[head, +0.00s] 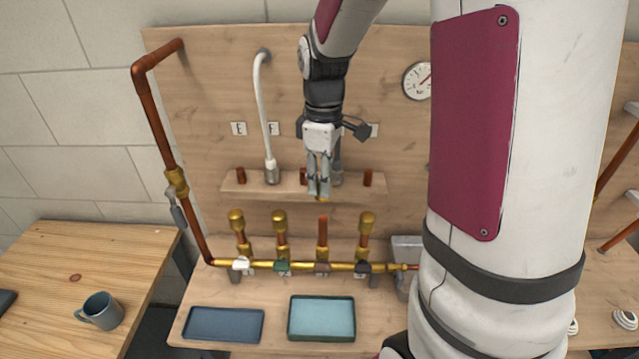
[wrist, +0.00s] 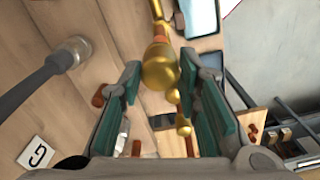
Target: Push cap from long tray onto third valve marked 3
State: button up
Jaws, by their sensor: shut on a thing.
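My gripper (head: 319,190) points down in front of the wooden board, its fingers shut on a brass cap (head: 321,198). In the wrist view a large brass cap (wrist: 160,66) shows between the green finger pads. Below my gripper, apart from it, the third valve's copper pipe stub (head: 322,232) stands upright and bare above a brown-red handle. Brass caps top the first stub (head: 237,216), second stub (head: 279,217) and fourth stub (head: 367,219). No valve numbers are readable.
A wooden shelf (head: 215,184) with short copper stubs runs behind my gripper. A white hose (head: 259,105) hangs left of it. A copper pipe (head: 160,130) rises at the left, and a gauge (head: 418,80) is at upper right. A mug (head: 102,311) stands on the left table.

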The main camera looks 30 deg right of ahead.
jog(key=b, duration=0.2)
send_over(322, 219)
jog(key=shift+w+f, duration=0.1)
jog(key=shift+f, duration=2.3)
jog(key=shift+f+b, duration=0.3)
jog(key=shift+f, duration=0.1)
jog(key=shift+f+b, duration=0.4)
jog(key=shift+f, duration=1.8)
jog(key=o, duration=1.3)
jog(key=shift+c, duration=0.2)
notch_tip(322, 219, up, 12)
jog(key=shift+r, duration=0.1)
